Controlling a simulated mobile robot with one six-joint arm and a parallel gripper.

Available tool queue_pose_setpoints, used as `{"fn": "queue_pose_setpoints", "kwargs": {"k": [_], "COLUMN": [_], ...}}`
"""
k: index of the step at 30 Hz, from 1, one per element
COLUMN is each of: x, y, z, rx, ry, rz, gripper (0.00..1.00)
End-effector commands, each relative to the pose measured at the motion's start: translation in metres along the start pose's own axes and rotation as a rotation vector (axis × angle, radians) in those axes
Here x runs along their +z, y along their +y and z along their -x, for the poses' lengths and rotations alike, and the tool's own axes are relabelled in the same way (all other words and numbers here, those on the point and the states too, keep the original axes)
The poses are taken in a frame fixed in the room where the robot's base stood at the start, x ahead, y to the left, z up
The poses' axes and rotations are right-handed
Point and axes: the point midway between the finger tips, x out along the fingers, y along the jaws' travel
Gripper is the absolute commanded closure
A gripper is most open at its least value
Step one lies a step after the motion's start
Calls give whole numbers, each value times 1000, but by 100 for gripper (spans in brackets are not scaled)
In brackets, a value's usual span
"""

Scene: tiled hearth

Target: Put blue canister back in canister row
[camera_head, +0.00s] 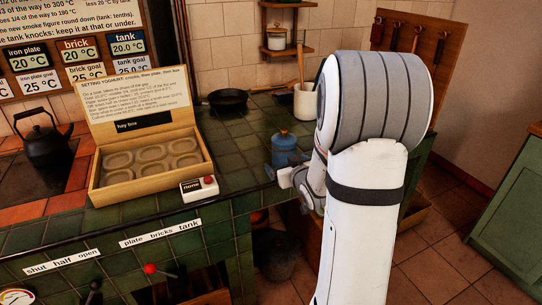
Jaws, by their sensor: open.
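A blue canister (285,141) with a knobbed lid stands upright on the green tiled counter, right of centre. My gripper (280,171) is open at the canister's near side, low against it in the picture. The gripper partly hides the canister's lower part, and I cannot tell whether they touch. My white arm covers much of the right side. No row of canisters can be made out in this view.
The open hay box (138,186) with oval hollows stands left, beside a small box with a red button (199,188). A black pan (228,99) and a white utensil crock (306,101) stand behind. A wall shelf (287,53) holds a lidded pot. A black kettle (46,141) is far left.

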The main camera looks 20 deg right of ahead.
Motion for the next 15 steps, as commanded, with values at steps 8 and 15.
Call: {"fn": "queue_pose_setpoints", "kwargs": {"k": [8, 15], "x": [18, 13], "y": [21, 23], "z": [-14, -25], "rx": [-78, -97], "ry": [259, 313], "rz": [-58, -71], "gripper": [6, 6]}}
